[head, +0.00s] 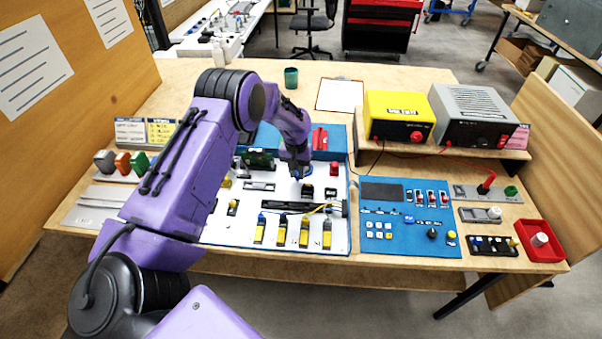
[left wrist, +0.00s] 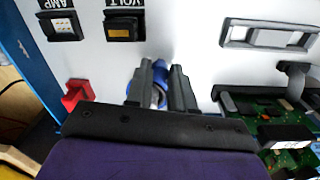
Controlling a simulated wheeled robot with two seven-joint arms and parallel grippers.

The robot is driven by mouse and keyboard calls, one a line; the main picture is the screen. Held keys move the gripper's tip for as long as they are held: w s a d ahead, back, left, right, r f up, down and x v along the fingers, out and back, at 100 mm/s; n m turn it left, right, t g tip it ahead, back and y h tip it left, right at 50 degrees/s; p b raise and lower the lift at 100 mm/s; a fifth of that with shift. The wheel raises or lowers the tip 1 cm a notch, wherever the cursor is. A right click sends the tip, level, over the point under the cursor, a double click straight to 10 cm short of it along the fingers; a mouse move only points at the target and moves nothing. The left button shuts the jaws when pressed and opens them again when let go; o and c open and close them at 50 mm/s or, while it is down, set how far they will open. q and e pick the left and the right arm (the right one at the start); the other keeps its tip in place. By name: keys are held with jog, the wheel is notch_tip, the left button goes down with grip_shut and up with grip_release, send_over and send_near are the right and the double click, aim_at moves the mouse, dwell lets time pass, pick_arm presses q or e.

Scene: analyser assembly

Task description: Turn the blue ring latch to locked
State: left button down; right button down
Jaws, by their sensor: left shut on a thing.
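My left gripper (head: 299,177) reaches down over the white panel of the analyser (head: 230,232) in the head view. In the left wrist view its two dark fingers (left wrist: 162,88) stand either side of the blue ring latch (left wrist: 161,72), shut on it. Only parts of the blue ring show between and beside the fingers. In the head view the latch is mostly hidden by my gripper, so its turned position cannot be told.
A red part (left wrist: 76,95) and the AMP (left wrist: 61,27) and VOLT (left wrist: 124,27) modules are close by. A green circuit board (left wrist: 260,108) lies right of the fingers. The blue control panel (head: 400,244) and yellow supply unit (head: 396,106) stand to the right.

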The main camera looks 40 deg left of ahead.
pick_arm(q)
jog(key=shift+s+a+f+m, duration=0.15)
jog(key=shift+a+m, duration=0.35)
jog(key=shift+m, duration=0.6)
jog(key=c, duration=1.2)
grip_release()
jog(key=shift+o, duration=1.1)
jog(key=shift+w+a, duration=0.1)
jog(key=shift+w, duration=0.1)
notch_tip(320, 180, up, 10)
jog(key=b, duration=0.2)
jog(key=shift+a+r, duration=0.15)
jog(key=shift+r, duration=0.05)
